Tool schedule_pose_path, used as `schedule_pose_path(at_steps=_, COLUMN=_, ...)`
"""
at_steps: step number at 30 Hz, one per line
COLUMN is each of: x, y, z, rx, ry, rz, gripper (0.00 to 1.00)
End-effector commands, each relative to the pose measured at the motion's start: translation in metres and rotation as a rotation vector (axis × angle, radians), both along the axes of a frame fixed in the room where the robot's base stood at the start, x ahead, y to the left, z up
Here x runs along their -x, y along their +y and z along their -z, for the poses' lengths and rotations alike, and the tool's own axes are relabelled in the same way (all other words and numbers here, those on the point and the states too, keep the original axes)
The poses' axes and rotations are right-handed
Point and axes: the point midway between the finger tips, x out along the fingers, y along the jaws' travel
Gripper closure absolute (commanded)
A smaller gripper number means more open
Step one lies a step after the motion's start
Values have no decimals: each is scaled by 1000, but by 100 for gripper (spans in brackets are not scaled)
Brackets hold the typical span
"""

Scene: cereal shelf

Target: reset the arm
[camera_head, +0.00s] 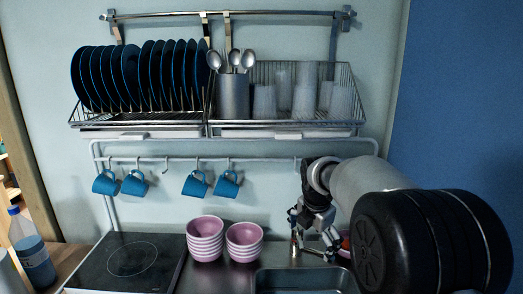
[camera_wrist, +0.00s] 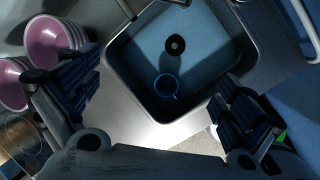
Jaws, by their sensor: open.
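My gripper (camera_head: 312,236) is at the right of the head view, in front of the wall and above the sink area, with my arm reaching in from the right. In the wrist view its two dark fingers (camera_wrist: 158,100) are spread wide apart, with nothing between them. Below them is the sink (camera_wrist: 120,60), with a round drain. A blue mug (camera_wrist: 165,86) is in the sink, apart from the fingers. The sink also shows in the head view (camera_head: 265,283), partly cut off by the lower edge.
Pink bowl stacks (camera_head: 205,240) stand left of the sink, beside the black cooktop (camera_head: 125,260). Blue mugs (camera_head: 195,184) hang on a rail. Above, a rack holds blue plates (camera_head: 130,75), a utensil cup (camera_head: 233,95) and glasses (camera_head: 303,95). A faucet (camera_wrist: 130,10) is near the sink.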

Motion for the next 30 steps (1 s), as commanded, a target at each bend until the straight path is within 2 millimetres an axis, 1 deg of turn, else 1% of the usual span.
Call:
schedule_pose_path(at_steps=1, x=17, y=-1, z=-17, rx=-31, ry=-15, rz=85, gripper=0)
schedule_pose_path(at_steps=2, x=27, y=-1, z=-25, rx=-53, ry=-23, rz=145, gripper=0)
schedule_pose_path(at_steps=3, x=43, y=-2, z=-36, rx=-86, ry=-33, rz=235, gripper=0)
schedule_pose_path(at_steps=5, x=69, y=-2, z=-51, rx=-140, ry=-48, rz=376, gripper=0)
schedule_pose_path(at_steps=6, x=87, y=-2, z=-61, rx=-178, ry=-58, rz=472, gripper=0)
schedule_pose_path(at_steps=8, x=115, y=-3, z=-72, rx=-233, ry=-71, rz=615, gripper=0)
schedule_pose_path(at_steps=9, x=133, y=-3, z=-78, rx=-269, ry=-79, rz=710, gripper=0)
schedule_pose_path(at_steps=11, x=162, y=-3, z=-85, rx=-326, ry=-91, rz=853, gripper=0)
schedule_pose_path(at_steps=12, x=180, y=-3, z=-88, rx=-363, ry=-98, rz=948, gripper=0)
schedule_pose_path(at_steps=14, x=209, y=-3, z=-91, rx=-422, ry=-107, rz=1091, gripper=0)
schedule_pose_path(at_steps=15, x=228, y=-3, z=-91, rx=-460, ry=-113, rz=1186, gripper=0)
schedule_pose_path(at_steps=17, x=256, y=-2, z=-89, rx=-519, ry=-121, rz=1329, gripper=0)
schedule_pose_path(at_steps=18, x=274, y=-2, z=-87, rx=-558, ry=-126, rz=1422, gripper=0)
schedule_pose_path(at_steps=21, x=316, y=-1, z=-77, rx=-651, ry=-133, rz=1644, gripper=0)
schedule_pose_path(at_steps=24, x=348, y=-1, z=-64, rx=-729, ry=-135, rz=1832, gripper=0)
schedule_pose_path(at_steps=25, x=356, y=0, z=-60, rx=-747, ry=-135, rz=1876, gripper=0)
schedule_pose_path(at_steps=27, x=369, y=0, z=-52, rx=-783, ry=-135, rz=1964, gripper=0)
schedule_pose_path(at_steps=30, x=381, y=1, z=-45, rx=-814, ry=-133, rz=2042, gripper=0)
